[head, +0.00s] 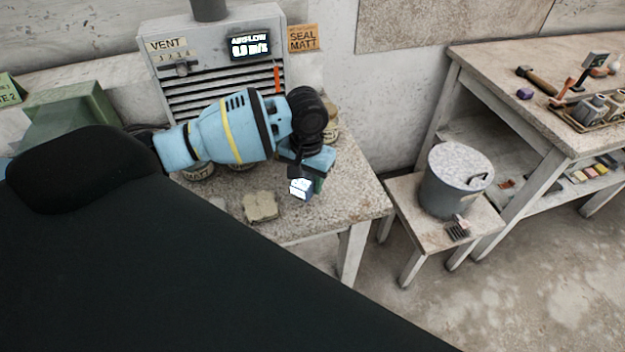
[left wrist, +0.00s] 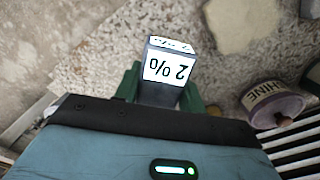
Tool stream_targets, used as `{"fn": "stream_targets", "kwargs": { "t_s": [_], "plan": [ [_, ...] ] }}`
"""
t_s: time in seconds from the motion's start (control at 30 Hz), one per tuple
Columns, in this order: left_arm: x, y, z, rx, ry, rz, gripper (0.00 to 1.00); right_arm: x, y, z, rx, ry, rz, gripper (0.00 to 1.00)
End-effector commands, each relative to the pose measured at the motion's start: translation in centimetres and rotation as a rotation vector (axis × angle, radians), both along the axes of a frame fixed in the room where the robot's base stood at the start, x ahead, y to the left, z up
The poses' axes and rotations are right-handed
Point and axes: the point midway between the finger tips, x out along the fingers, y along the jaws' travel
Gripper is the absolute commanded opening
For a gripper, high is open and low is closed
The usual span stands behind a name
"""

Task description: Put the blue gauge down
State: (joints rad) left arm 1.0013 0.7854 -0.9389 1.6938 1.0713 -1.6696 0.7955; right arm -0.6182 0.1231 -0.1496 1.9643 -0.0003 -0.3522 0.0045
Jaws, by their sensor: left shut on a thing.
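The blue gauge (head: 301,187) is a small box with a lit white face, held over the front right of the speckled table (head: 350,195) under the vent. In the left wrist view the gauge (left wrist: 168,68) shows "2 %", upside down, on its face. My left gripper (head: 308,180) is shut on it; in the left wrist view its green fingers (left wrist: 160,88) stand on both sides of the gauge. I cannot tell whether the gauge's underside touches the table. My right gripper is not in view.
A beige slab (head: 262,206) lies left of the gauge. The grey vent unit (head: 215,70) stands behind. A lidded bucket (head: 455,182) is on a low stool at right.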

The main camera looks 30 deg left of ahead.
Motion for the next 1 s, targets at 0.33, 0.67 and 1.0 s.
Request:
{"fn": "stream_targets", "kwargs": {
  "t_s": [0.33, 0.67, 1.0],
  "plan": [
    [1.8, 0.6, -0.1, -0.001, -0.002, -0.002, 0.22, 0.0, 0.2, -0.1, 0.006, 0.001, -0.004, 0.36],
    [2.4, 1.0, -3.0, 0.001, 0.002, -0.001, 0.22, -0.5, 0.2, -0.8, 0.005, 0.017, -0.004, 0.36],
    [2.5, 0.9, -3.7, -0.001, -0.003, -0.001, 0.22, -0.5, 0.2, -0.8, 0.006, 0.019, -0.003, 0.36]
  ]
}}
